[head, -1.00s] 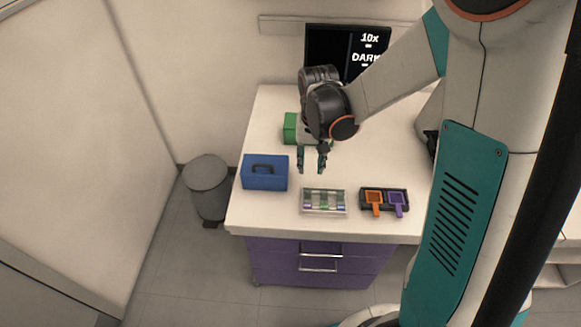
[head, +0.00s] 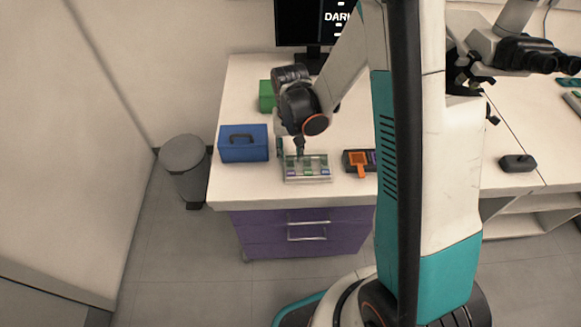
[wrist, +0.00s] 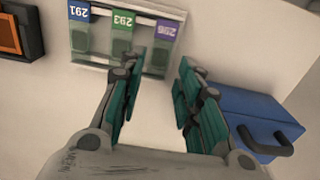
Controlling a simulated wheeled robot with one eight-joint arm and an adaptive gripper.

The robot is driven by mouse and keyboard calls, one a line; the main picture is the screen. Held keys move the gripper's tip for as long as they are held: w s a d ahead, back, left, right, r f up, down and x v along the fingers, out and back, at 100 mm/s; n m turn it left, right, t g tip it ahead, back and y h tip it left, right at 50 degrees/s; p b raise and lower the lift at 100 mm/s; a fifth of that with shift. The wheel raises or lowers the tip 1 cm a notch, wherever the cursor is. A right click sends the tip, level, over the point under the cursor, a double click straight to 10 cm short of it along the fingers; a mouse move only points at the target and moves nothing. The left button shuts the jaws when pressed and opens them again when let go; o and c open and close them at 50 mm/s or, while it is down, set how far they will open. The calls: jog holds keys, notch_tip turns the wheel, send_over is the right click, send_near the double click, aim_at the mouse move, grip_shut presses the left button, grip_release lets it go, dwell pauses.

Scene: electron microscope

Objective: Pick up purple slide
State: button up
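The purple slide (wrist: 164,32), labelled 296, lies at one end of a slide rack, beside a green slide (wrist: 122,24) labelled 293 and a blue slide (wrist: 79,13) labelled 291. In the head view the purple slide (head: 292,173) is at the rack's left end. My gripper (wrist: 160,68) is open and empty, with its teal fingers on either side of the purple slide's near end in the wrist picture. In the head view my gripper (head: 290,151) is just behind the rack's left part. I cannot tell the exact height above the slide.
The slide rack (head: 308,181) sits near the desk's front edge. A blue box with a handle (head: 243,146) is close on the left, a green box (head: 267,97) behind. A black holder with an orange item (head: 358,161) stands to the right. A grey bin (head: 185,155) is on the floor.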

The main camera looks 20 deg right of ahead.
aim_at(290, 162)
jog(key=shift+f+b, duration=0.5)
jog(key=shift+f, duration=1.1)
jog(key=shift+f, duration=0.1)
jog(key=c, duration=0.5)
